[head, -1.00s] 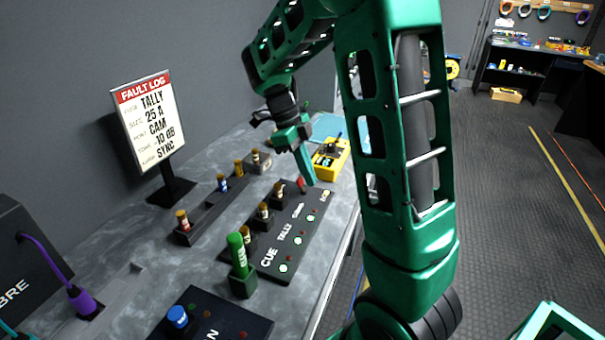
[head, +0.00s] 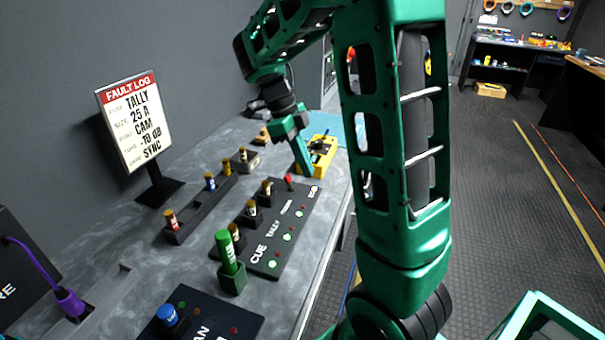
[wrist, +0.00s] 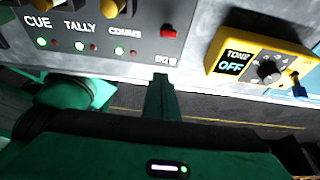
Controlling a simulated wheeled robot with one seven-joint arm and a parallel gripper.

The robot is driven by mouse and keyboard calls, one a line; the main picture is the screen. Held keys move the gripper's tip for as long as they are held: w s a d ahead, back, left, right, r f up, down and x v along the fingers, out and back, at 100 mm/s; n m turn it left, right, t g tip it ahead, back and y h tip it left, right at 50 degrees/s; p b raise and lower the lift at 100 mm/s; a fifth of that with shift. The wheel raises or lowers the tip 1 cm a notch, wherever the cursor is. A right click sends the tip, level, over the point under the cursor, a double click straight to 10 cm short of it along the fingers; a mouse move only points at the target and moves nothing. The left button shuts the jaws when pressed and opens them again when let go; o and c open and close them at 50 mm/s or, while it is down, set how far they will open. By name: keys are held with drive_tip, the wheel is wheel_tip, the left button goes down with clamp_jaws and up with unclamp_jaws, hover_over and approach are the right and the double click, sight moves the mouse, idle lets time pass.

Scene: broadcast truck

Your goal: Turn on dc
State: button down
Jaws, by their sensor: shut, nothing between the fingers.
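A dark panel (head: 262,262) lies on the bench, marked CUE, TALLY and COMMS, with brown-capped fuses in its sockets. At its far end is a red switch (head: 289,181), which also shows in the wrist view (wrist: 168,31). Beside it is a small bright label or lamp (wrist: 166,61), too small to read for certain. Green lamps glow beside the CUE, TALLY and COMMS labels. My gripper (head: 309,173) is shut and empty, pointing down by the panel's far end. In the wrist view its fingertips (wrist: 160,78) are near the bright label, apart from the red switch.
A yellow tone box (wrist: 262,62) reading OFF stands beyond the panel. A green-handled tool (head: 227,252) stands upright at the panel's near end. A fuse rack (head: 202,208), a fault log sign (head: 130,120) and another dark panel (head: 240,322) share the bench. Open floor (head: 490,200) lies right.

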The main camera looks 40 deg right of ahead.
sight(290, 180)
drive_tip(key=w+a+r, duration=0.2)
drive_tip(key=w+r, duration=0.2)
drive_tip(key=r, duration=0.2)
drive_tip(key=shift+a, duration=0.15)
idle(0.3)
drive_tip(key=s+d+n+t+y, duration=0.1)
drive_tip(key=s+d+n, duration=0.4)
drive_tip(key=s+n, duration=0.75)
drive_tip(key=s+a+f+n+t, duration=0.1)
drive_tip(key=s+f+n, duration=0.1)
drive_tip(key=s+n, duration=0.3)
drive_tip(key=s+a+f+n+t+y, duration=0.1)
drive_tip(key=s+a+f+n, duration=0.1)
drive_tip(key=s+n, duration=0.3)
drive_tip(key=s+f, duration=0.1)
drive_tip(key=s, duration=0.3)
drive_tip(key=shift+a+f+t+y, duration=0.2)
drive_tip(key=shift+f+t+y, duration=0.05)
drive_tip(key=shift+t+y, duration=0.05)
